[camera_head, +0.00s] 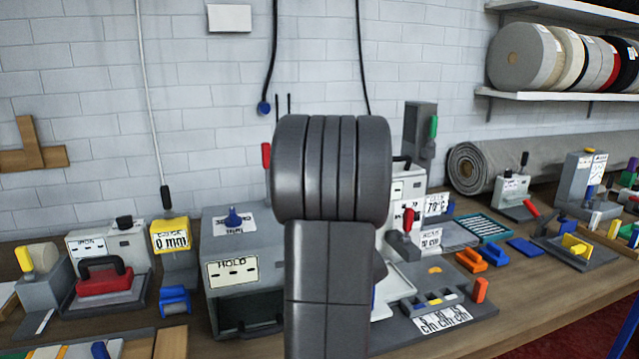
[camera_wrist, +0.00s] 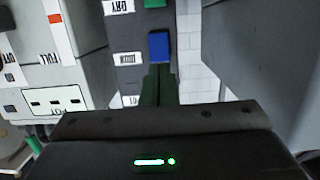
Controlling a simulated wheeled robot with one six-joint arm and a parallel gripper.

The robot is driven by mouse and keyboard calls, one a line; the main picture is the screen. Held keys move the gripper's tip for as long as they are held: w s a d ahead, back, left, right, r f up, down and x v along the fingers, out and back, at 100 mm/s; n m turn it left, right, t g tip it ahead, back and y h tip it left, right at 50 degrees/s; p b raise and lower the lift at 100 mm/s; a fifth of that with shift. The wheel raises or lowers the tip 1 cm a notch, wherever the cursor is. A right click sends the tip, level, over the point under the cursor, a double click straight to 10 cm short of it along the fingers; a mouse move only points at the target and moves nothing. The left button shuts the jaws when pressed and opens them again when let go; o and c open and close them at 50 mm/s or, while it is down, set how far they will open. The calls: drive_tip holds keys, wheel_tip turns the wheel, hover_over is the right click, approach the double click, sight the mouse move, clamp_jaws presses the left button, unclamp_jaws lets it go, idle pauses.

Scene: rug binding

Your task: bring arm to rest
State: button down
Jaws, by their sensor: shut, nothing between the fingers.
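My arm rises through the middle of the head view as dark grey links and hides part of the bench. My gripper is not seen there. In the wrist view my gripper (camera_wrist: 159,72) is shut and empty, its narrow dark fingers together. The fingertips lie just below a blue block (camera_wrist: 159,46) on a dark grey panel (camera_wrist: 125,62) in that picture. I cannot tell whether they touch it. The labels on the panel appear upside down, one reading DRY.
The bench (camera_head: 540,275) is crowded. A grey HOLD box (camera_head: 232,268), a red-handled iron (camera_head: 104,282) and a yellow gauge (camera_head: 170,236) stand left of my arm. A tall grey post (camera_head: 418,125) and a rolled grey rug (camera_head: 475,168) stand to the right. A pale box (camera_wrist: 60,60) is close by in the wrist view.

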drive_tip(key=w+b, duration=0.1)
drive_tip(key=w+f+b, duration=0.1)
drive_tip(key=w+a+b, duration=0.1)
drive_tip(key=shift+f+t, duration=0.3)
drive_tip(key=shift+t, duration=0.1)
drive_tip(key=b, duration=0.1)
drive_tip(key=t+b, duration=0.1)
drive_tip(key=b, duration=0.1)
drive_tip(key=shift+w+a+f+y, duration=0.1)
drive_tip(key=shift+w+f+y, duration=0.15)
drive_tip(key=shift+f+y, duration=0.05)
drive_tip(key=t+b, duration=0.1)
drive_tip(key=b, duration=0.3)
drive_tip(key=shift+w+f+b, duration=0.1)
drive_tip(key=shift+f+b, duration=0.2)
drive_tip(key=shift+f, duration=0.1)
drive_tip(key=shift+f+y+b, duration=0.15)
drive_tip(key=shift+y+b, duration=0.15)
drive_tip(key=shift+b, duration=0.55)
